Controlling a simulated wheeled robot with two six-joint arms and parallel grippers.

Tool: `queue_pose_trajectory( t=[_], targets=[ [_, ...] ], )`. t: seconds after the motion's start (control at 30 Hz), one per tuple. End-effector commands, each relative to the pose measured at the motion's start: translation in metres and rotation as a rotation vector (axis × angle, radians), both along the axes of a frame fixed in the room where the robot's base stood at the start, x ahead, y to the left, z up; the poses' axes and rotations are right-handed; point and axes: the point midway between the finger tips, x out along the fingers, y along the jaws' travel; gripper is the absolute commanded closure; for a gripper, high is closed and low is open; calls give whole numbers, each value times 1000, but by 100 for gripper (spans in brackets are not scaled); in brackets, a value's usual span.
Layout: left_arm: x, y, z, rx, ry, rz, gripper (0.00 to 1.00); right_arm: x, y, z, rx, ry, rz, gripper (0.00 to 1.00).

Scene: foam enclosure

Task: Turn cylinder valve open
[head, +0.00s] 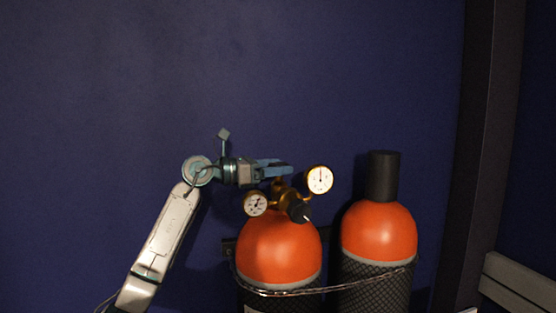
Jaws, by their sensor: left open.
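An orange gas cylinder (277,248) with a dark mesh sleeve stands upright in the lower middle of the head view. On its top sits a brass valve and regulator (280,192) with two round gauges, a left one (256,203) and a right one (319,180). A dark knob (298,211) points toward me between them. My left gripper (288,170) reaches in from the left, level, with its fingers just above the brass fitting. It is open. Whether its fingers touch the fitting I cannot tell. The valve top is partly hidden behind the fingers. My right gripper is not in view.
A second orange cylinder (379,234) with a tall black cap (383,176) stands just to the right. A chain (290,292) runs across both cylinders. A dark blue wall (110,90) is behind, and a dark upright post (486,150) stands at the right. Space above the cylinders is clear.

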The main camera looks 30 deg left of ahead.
Motion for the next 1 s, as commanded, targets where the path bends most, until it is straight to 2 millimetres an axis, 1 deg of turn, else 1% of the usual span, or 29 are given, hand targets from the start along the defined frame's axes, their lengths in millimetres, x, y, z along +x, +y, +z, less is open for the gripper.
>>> queue_pose_trajectory(
  t=[0.03, 0.13, 0.4, 0.47, 0.5, 0.57, 0.63, 0.67, 0.87, 1.0],
  targets=[
    [3, -2, 2, -1, 0, -1, 30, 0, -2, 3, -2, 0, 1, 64],
    [6, -5, 0, 0, 0, 0, 30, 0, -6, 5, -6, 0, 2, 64],
    [6, -5, -1, 1, 1, 0, 30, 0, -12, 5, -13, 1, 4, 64],
    [6, -5, -1, 1, 1, 0, 40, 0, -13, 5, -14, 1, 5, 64],
    [6, -5, -1, 1, 1, 0, 47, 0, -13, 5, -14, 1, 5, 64],
    [6, -5, -1, 1, 1, 0, 59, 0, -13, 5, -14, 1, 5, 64],
    [6, -5, -1, 1, 1, 0, 73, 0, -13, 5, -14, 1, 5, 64],
    [6, -5, -1, 1, 1, 0, 74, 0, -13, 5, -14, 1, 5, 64],
    [6, -5, 0, 1, 1, 14, 74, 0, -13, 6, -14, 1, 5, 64],
    [6, -6, 0, 1, 2, 60, 74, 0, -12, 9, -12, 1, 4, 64]
  ],
)
